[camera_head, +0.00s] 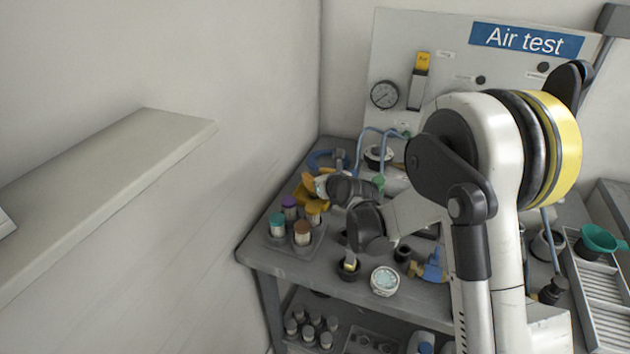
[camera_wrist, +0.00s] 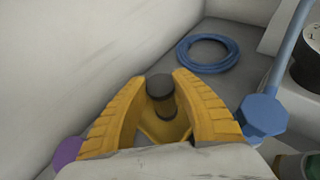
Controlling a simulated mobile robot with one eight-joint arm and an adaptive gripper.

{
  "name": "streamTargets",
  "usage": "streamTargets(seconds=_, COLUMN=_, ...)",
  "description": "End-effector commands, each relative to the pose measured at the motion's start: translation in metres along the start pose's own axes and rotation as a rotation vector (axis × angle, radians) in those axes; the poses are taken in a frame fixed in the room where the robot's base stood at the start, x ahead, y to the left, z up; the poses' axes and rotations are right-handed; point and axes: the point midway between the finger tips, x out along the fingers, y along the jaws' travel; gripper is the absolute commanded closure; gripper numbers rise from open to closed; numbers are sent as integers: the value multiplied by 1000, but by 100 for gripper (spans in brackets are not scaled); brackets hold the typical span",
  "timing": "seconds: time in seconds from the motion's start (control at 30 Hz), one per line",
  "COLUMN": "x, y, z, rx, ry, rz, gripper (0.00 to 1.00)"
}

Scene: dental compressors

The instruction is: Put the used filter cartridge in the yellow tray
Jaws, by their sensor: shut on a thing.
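My gripper (camera_wrist: 160,95) has yellow fingers, closed on a dark-capped cylinder, the used filter cartridge (camera_wrist: 159,85), in the wrist view. The cartridge looks upright between the fingertips, with part of its body hidden by the fingers. The yellow tray (camera_wrist: 152,130) shows below and behind it, partly hidden by the fingers. In the head view my gripper (camera_head: 309,182) is at the back left of the bench, over or close to the yellow tray (camera_head: 315,203). I cannot tell whether the cartridge touches the tray.
Capped vials stand just in front, including a purple-capped one (camera_head: 289,203) and a teal-capped one (camera_head: 277,222). A coiled blue hose (camera_wrist: 207,53) lies behind, near the wall. A blue fitting (camera_wrist: 262,114) stands to the right. The wall is close on the left.

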Motion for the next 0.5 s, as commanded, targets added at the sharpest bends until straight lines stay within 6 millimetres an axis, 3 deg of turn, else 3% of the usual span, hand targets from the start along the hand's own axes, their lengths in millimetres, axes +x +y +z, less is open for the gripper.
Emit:
streamTargets(seconds=0.3, x=1, y=0, z=-2, rx=0, ry=0, rz=0, gripper=100)
streamTargets(seconds=0.33, x=1, y=0, z=-2, rx=0, ry=0, rz=0, gripper=66)
streamTargets(seconds=0.37, x=1, y=0, z=-2, rx=0, ry=0, rz=0, gripper=57)
streamTargets(seconds=0.4, x=1, y=0, z=-2, rx=0, ry=0, rz=0, gripper=50)
streamTargets(seconds=0.5, x=1, y=0, z=-2, rx=0, ry=0, rz=0, gripper=50)
